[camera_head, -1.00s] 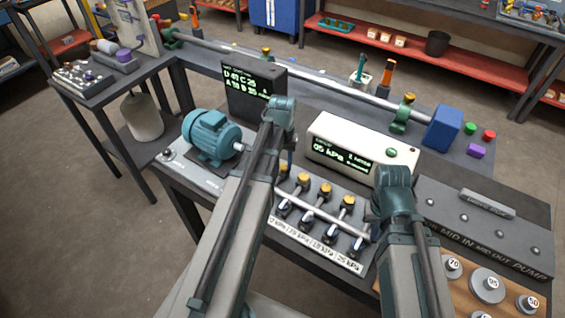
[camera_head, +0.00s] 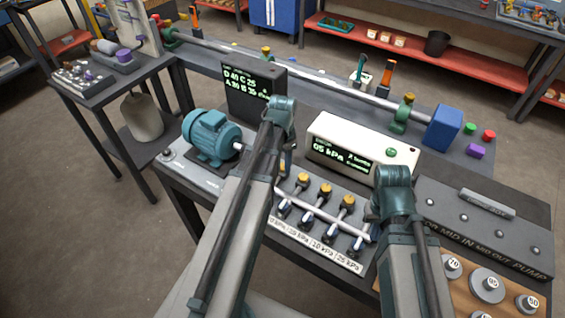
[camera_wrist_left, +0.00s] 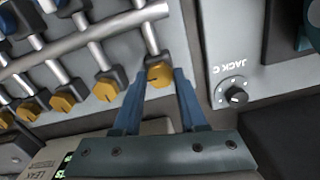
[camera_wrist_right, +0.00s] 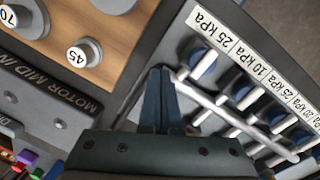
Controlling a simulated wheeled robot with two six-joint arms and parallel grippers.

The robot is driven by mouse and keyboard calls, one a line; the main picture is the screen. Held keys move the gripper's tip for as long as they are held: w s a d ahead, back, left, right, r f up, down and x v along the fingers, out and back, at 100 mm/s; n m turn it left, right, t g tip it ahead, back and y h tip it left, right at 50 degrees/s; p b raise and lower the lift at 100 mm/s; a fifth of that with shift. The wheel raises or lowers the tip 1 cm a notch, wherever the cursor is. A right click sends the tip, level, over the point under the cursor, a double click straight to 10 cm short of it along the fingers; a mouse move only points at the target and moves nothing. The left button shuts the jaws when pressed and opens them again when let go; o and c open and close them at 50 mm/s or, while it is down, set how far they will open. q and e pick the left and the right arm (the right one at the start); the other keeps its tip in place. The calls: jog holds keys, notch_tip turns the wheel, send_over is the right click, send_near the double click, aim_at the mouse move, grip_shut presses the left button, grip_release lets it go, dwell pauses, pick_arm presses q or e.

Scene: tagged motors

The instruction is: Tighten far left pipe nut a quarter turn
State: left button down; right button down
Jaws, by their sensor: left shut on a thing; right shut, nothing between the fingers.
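My left gripper (camera_wrist_left: 163,82) is shut on a yellow pipe nut (camera_wrist_left: 159,74), with one blue finger on each side of it. This nut is the end one of the row, nearest the JACK C knob. In the head view my left arm largely hides it. Several other yellow nuts (camera_head: 325,190) stand along the silver pipe (camera_head: 318,213), above kPa labels (camera_head: 318,250). My right gripper (camera_wrist_right: 158,100) is shut and empty, near the pipe's other end by the 25 kPa label.
A white display box (camera_head: 350,145) reading 05 kPa and a dark green-lettered panel (camera_head: 253,92) stand behind the row. A teal motor (camera_head: 210,138) is at left. Round weights (camera_head: 486,284) and a grey pump plate (camera_head: 485,225) are at right.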

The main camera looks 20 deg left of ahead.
aim_at(283, 166)
dwell(0.4)
pick_arm(q)
jog(key=shift+c, duration=2.3)
grip_release()
jog(key=shift+r, duration=0.1)
pick_arm(e)
jog(key=shift+r, duration=0.1)
pick_arm(q)
notch_tip(283, 166, up, 14)
jog(key=p, duration=1.3)
jog(key=shift+f+p, duration=0.2)
jog(key=shift+p, duration=0.2)
pick_arm(e)
notch_tip(283, 166, up, 14)
jog(key=shift+f, duration=0.2)
pick_arm(q)
jog(key=shift+d, duration=0.1)
jog(key=s+d+f+b, duration=0.1)
jog(key=s+d+b, duration=0.1)
jog(key=s+d, duration=0.4)
jog(key=s+d+f+y+b, duration=0.1)
jog(key=s+d, duration=0.5)
jog(key=d, duration=0.8)
jog(key=shift+s+d+f+b, duration=0.25)
jog(key=shift+f+b, duration=0.1)
jog(key=shift+f, duration=0.45)
pick_arm(e)
notch_tip(283, 166, down, 4)
jog(key=shift+r, duration=0.15)
